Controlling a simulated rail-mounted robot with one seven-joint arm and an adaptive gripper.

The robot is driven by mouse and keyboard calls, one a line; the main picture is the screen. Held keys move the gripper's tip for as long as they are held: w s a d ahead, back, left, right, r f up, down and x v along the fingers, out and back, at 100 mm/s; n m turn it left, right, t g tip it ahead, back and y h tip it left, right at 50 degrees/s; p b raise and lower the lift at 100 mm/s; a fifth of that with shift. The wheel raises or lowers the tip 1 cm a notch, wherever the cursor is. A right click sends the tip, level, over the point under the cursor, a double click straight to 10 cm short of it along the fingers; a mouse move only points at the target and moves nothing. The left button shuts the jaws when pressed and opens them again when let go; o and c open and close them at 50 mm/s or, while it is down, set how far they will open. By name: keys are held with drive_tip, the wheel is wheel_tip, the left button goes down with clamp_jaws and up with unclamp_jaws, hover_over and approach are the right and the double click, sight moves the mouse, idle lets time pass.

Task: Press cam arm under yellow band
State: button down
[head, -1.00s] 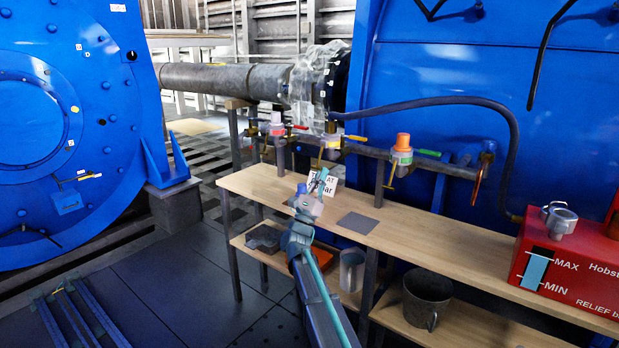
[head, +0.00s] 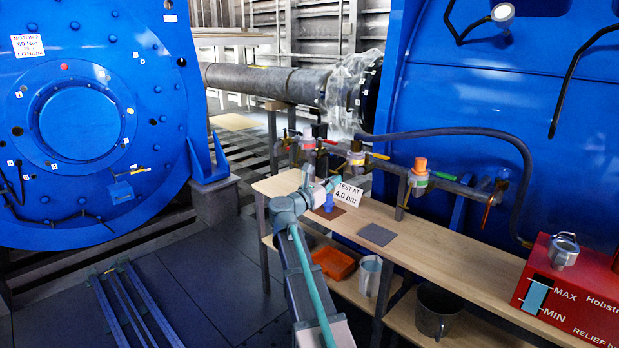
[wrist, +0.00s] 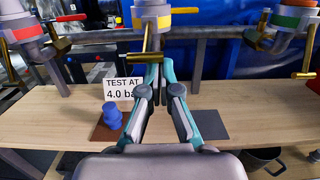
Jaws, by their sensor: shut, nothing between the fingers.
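In the head view my gripper (head: 337,181) is over the bench beside the sign, and my arm hides part of the area.
A red-banded coupling (wrist: 22,34) is at left and a green-banded one (wrist: 286,21) at right, both with brass arms. The "TEST AT 4.0 bar" sign (wrist: 124,88) and a blue object (wrist: 112,116) stand on the wooden bench (wrist: 40,115). A red box (head: 570,290) stands at the bench's right end.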

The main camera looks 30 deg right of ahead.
drive_tip(key=shift+d+f, duration=0.1)
drive_tip(key=shift+f, duration=0.05)
drive_tip(key=r+b+v, duration=0.1)
drive_tip(key=v, duration=0.9)
drive_tip(key=shift+f, duration=0.3)
